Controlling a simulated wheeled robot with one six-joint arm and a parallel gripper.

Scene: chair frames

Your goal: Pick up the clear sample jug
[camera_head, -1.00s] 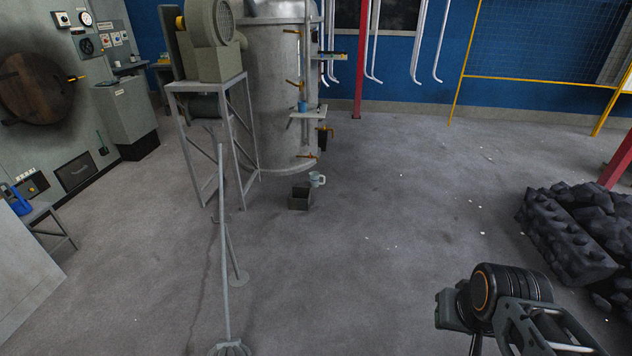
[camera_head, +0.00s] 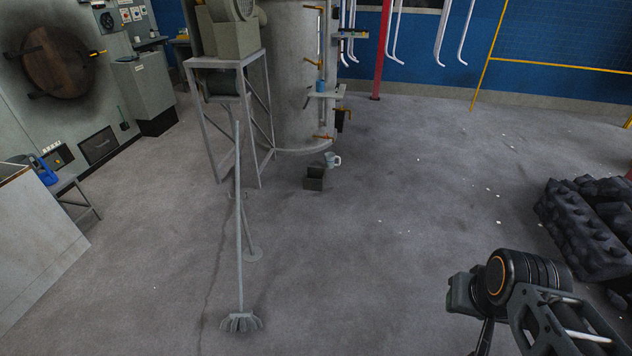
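A small pale, see-through jug (camera_head: 333,160) with a handle on its right side shows in the head view, near the foot of the big grey tank. It is just behind and to the right of a small dark open box (camera_head: 315,178). I cannot tell whether it rests on the floor or on the box's edge. My arm shows at the lower right, well apart from the jug and nearer to me. My gripper's fingers cannot be made out in this view.
Dark lumpy blocks (camera_head: 585,230) lie at the right. The floor between is clear.

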